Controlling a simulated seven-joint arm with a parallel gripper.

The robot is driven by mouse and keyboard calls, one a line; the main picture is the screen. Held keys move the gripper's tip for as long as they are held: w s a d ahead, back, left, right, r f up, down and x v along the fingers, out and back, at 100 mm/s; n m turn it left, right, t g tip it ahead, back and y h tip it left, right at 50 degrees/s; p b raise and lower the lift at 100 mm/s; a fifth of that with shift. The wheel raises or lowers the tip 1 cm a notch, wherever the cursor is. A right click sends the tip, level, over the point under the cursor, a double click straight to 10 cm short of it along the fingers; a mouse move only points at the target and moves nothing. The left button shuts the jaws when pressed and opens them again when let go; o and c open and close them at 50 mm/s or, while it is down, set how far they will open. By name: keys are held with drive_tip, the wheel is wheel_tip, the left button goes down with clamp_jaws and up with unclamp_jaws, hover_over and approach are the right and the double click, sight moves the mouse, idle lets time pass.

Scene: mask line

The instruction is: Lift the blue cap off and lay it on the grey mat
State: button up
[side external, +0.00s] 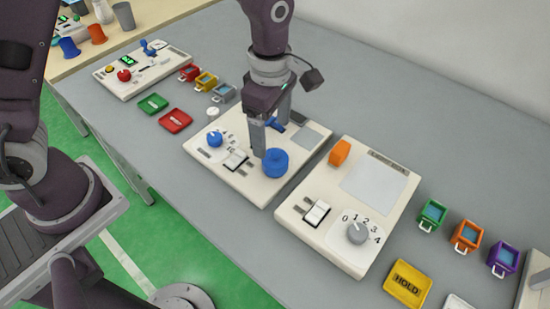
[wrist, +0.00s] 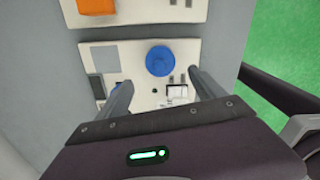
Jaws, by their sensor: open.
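The blue cap (side external: 275,163), a round cylinder, stands on the cream panel (side external: 262,196) near its front right corner. It also shows whole in the wrist view (wrist: 160,60), ahead of my fingers. A flat grey square, which looks like the grey mat (side external: 312,135), lies bare at the panel's right corner; it shows left of the cap in the wrist view (wrist: 104,56). My gripper (side external: 269,138) is open and low over the panel, just behind the cap. Its fingers (wrist: 160,88) have nothing held between them, and the cap is not between them.
A blue dial knob (side external: 215,138), a rocker switch (side external: 236,159) and a blue lever (side external: 278,125) are on the same panel. A second panel (side external: 294,228) to the right has an orange block (side external: 340,152), a larger pale square (side external: 374,188) and a grey dial (side external: 358,232).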

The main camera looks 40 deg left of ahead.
sight(275, 151)
drive_tip(key=f, duration=0.7)
drive_tip(key=shift+d+f, duration=0.25)
drive_tip(key=shift+d, duration=0.15)
drive_tip(key=c, duration=1.4)
drive_tip(key=shift+r, duration=0.15)
wheel_tip(275, 151, up, 9)
drive_tip(key=shift+w+f, duration=0.1)
drive_tip(key=shift+f, duration=0.05)
drive_tip(key=w, duration=1.2)
wheel_tip(275, 151, down, 10)
drive_tip(key=shift+w+r, duration=0.1)
drive_tip(key=shift+w, duration=0.05)
